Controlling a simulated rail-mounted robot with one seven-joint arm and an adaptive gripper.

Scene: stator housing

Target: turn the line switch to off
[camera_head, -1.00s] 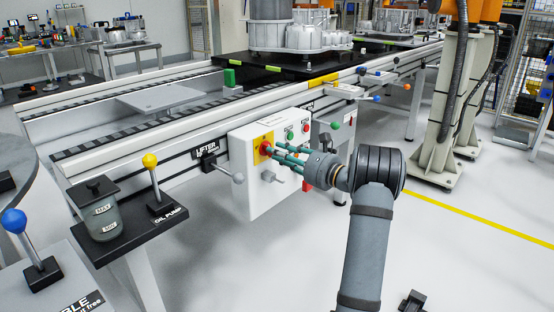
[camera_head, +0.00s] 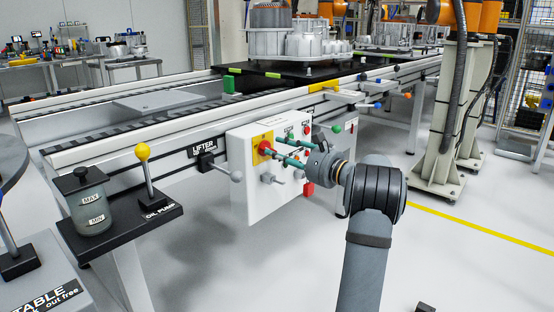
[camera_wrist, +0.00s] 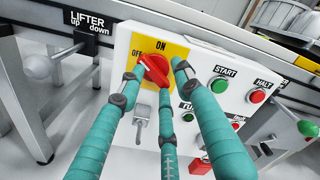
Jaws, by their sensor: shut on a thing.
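The line switch is a red rotary knob (camera_wrist: 153,70) on a yellow plate (camera_wrist: 176,50) marked ON at the top and OFF at the left. In the wrist view its grip bar slants from upper left to lower right, its upper end towards the OFF lettering. In the head view the knob (camera_head: 265,147) is partly covered by my fingers. My gripper (camera_head: 277,146) has teal fingers, reaching the knob from the right. They are closed around it, one at its left, one at its right, one below. Exact contact points are hard to see.
The white control box (camera_head: 250,192) also carries a metal toggle (camera_wrist: 142,112), a green START button (camera_wrist: 220,84) and a red HALT button (camera_wrist: 258,95). A lifter lever (camera_head: 237,176) sticks out at its left. The oil pump lever (camera_head: 142,152) stands farther left.

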